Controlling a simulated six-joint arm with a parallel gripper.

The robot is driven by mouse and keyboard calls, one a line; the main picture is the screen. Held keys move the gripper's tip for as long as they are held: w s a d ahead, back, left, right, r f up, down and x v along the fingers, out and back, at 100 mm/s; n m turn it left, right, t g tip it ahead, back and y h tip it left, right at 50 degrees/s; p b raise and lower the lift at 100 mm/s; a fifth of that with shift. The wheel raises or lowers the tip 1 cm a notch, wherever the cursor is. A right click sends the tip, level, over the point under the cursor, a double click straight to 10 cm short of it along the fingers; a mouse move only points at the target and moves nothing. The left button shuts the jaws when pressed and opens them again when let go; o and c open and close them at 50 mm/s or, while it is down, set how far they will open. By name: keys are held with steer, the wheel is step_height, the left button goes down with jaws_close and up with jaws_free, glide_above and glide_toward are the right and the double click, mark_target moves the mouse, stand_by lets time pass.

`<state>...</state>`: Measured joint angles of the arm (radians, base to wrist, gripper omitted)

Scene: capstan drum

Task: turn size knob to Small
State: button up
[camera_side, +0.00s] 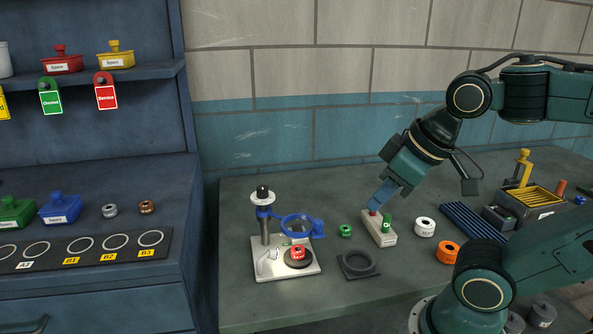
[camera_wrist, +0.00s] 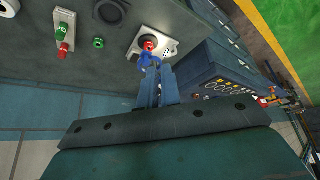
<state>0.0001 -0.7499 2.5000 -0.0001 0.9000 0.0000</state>
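No knob in view can be read as the size knob. A black knob on a white disc (camera_side: 262,195) tops the post of the magnifier stand (camera_side: 270,272); no lettering on it is readable. My gripper (camera_side: 378,204) points down and left, well right of that stand, with its blue fingertips by the red button of a small white box (camera_side: 383,238); touching or apart I cannot tell. In the wrist view my gripper (camera_wrist: 154,68) shows its fingers close together with nothing seen between them. The stand's white base (camera_wrist: 165,45) lies beyond them.
A blue ring magnifier (camera_side: 296,225) hangs over a red drum (camera_side: 297,253). A green ring (camera_side: 345,230), black square holder (camera_side: 358,264), white ring (camera_side: 425,227) and orange ring (camera_side: 446,251) lie nearby. A labelled cabinet (camera_side: 100,290) stands left.

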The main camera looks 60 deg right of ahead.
steer(key=o, duration=0.7)
steer(key=shift+w+r, duration=0.15)
steer(key=shift+w, duration=0.05)
steer(key=shift+o, duration=0.7)
steer(key=shift+w+r, duration=0.2)
steer(key=shift+w, duration=0.1)
step_height(320, 180, up, 3)
steer(key=n+g+y, duration=0.2)
steer(key=n+y, duration=0.1)
steer(key=n, duration=0.5)
glide_above(263, 187)
steer(key=s+d, duration=0.4)
steer(key=shift+s+a, duration=0.15)
steer(key=shift+s, duration=0.05)
steer(key=shift+f+m, duration=0.1)
steer(key=shift+m, duration=0.2)
steer(key=x, duration=1.3)
steer(key=shift+w+f, duration=0.1)
steer(key=shift+f, duration=0.25)
steer(key=c, duration=1)
